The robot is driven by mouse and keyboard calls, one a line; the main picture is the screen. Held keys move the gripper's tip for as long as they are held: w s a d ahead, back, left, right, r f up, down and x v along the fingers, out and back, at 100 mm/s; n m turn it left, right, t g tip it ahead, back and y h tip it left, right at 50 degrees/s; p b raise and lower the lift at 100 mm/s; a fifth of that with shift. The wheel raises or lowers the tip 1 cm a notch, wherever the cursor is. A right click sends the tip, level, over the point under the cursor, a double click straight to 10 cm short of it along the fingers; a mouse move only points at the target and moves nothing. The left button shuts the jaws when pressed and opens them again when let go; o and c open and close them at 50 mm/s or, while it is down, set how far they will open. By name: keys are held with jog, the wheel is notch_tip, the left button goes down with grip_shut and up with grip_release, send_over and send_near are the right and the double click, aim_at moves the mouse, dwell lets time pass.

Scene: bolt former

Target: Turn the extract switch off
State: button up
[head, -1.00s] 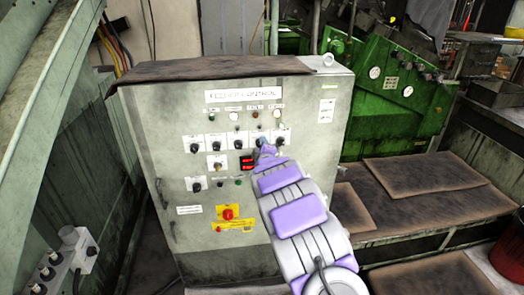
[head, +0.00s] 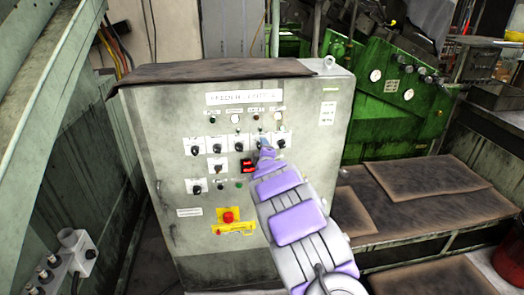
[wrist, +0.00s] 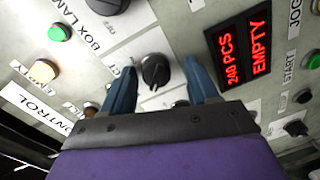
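The extract switch (wrist: 155,72) is a black rotary knob on a white plate in the wrist view. The label beside it is partly cut off, with "CT" readable. My gripper (wrist: 160,70) is open, with one blue finger on each side of this knob. I see gaps between the fingers and the knob; contact cannot be made out. In the head view my gripper (head: 264,146) is at the upper row of switches on the grey feeder control cabinet (head: 190,110), and it largely hides the switch there.
A red-lit display (wrist: 241,47) reads "240 PCS" and "EMPTY". The box lamp knob (wrist: 107,5) and a green lamp (wrist: 59,32) are nearby. A red emergency stop (head: 228,216) sits lower on the cabinet. Green machinery (head: 385,125) stands to the right.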

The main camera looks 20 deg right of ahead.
jog(key=shift+s+r, duration=0.1)
jog(key=shift+s, duration=0.1)
jog(key=p+v, duration=0.3)
jog(key=v, duration=1.4)
dwell(0.4)
